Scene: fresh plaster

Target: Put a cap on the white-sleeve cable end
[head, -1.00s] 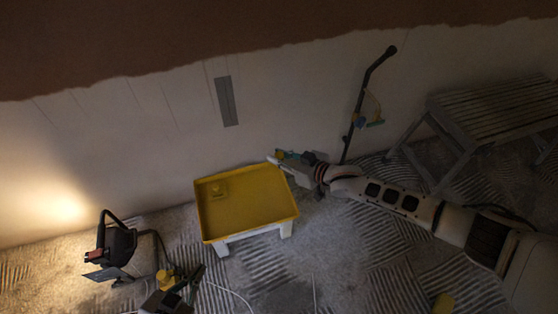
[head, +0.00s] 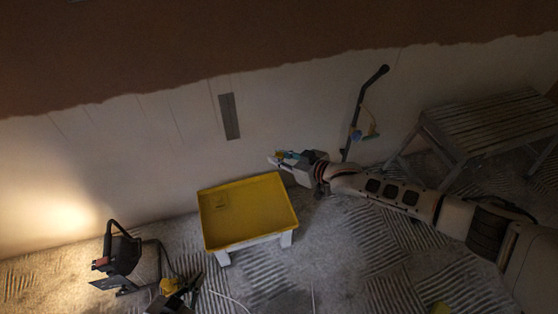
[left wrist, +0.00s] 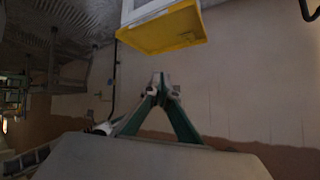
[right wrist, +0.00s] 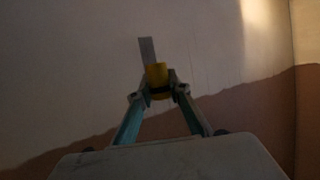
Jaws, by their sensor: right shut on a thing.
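My right gripper (head: 281,157) is in front of the wall, just above the back right of the yellow tray. In the right wrist view its fingers (right wrist: 157,86) are shut on a small yellow cap-like piece (right wrist: 157,74). I cannot make out the white-sleeve cable end. Thin pale lines on the wall and floor are too small to identify.
A yellow tray (head: 207,236) on a white base stands by the wall. A lit work lamp (head: 121,249) is at left. A grey strip (head: 229,116) is on the wall. A dark pole (head: 358,112) leans right of my gripper, and a slatted bench (head: 480,125) stands at right.

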